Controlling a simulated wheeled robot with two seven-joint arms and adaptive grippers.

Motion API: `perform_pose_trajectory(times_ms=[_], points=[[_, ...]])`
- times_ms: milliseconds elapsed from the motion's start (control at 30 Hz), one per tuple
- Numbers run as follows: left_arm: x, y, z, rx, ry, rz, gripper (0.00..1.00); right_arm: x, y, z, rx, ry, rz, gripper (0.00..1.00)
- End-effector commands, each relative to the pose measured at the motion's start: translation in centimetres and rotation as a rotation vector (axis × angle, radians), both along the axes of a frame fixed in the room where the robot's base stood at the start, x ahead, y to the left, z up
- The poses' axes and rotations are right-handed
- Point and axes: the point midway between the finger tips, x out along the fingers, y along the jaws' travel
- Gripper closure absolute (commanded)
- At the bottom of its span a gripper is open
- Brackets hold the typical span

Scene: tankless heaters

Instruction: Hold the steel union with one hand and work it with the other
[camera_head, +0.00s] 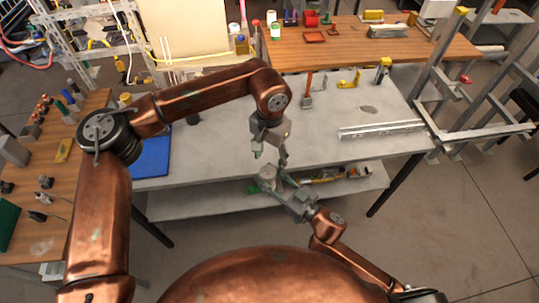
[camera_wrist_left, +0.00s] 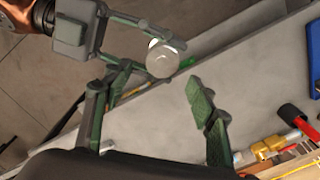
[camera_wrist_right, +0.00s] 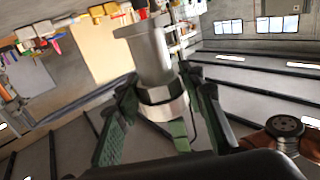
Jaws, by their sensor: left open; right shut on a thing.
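The steel union (camera_wrist_right: 152,60) is a grey metal cylinder with a wider nut-like ring lower down. My right gripper (camera_wrist_right: 163,97) is shut around that ring, and the cylinder stands out beyond the fingers. In the left wrist view the union's round end (camera_wrist_left: 163,60) faces my left gripper (camera_wrist_left: 150,92). That gripper is open and empty, its fingers spread with the union beyond and between them, apart from it. In the head view my left gripper (camera_head: 270,156) points down just above the union (camera_head: 267,173), which my right gripper holds at the bench's front edge.
The grey workbench (camera_head: 215,150) is mostly clear. A blue mat (camera_head: 153,156) lies at its left and a metal rail (camera_head: 382,129) at its right. Yellow tools (camera_head: 349,79) lie toward the back. A lower shelf (camera_head: 190,205) runs beneath. A wooden table (camera_head: 350,52) stands behind.

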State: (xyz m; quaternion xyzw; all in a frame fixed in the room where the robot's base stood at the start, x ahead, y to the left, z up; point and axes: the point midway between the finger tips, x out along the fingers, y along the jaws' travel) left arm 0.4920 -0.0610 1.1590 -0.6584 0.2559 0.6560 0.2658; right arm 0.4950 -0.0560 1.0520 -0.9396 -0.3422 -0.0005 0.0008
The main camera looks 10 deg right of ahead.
Motion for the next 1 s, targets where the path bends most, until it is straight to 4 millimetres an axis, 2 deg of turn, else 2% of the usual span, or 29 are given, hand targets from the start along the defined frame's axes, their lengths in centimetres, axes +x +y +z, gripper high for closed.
perform_pose_trajectory(times_ms=[200,433,600,833,1000], points=[[0.0,0.0,-3.5,-0.002,0.004,0.003,0.48,0.0,0.0,0.1,0.001,-0.002,0.001,1.00],[0.0,0.0,-6.2,-0.004,0.003,0.003,0.48,0.0,0.0,0.1,0.001,-0.002,0.001,1.00],[0.0,0.0,-6.9,-0.004,0.002,0.003,0.48,0.0,0.0,0.1,0.001,-0.002,0.001,1.00],[0.1,0.0,-6.9,-0.004,0.001,0.004,0.48,0.0,0.0,0.1,0.001,-0.002,0.001,1.00],[0.1,0.0,-6.9,-0.004,0.001,0.004,0.59,0.0,0.0,0.1,0.001,-0.002,0.001,1.00]])
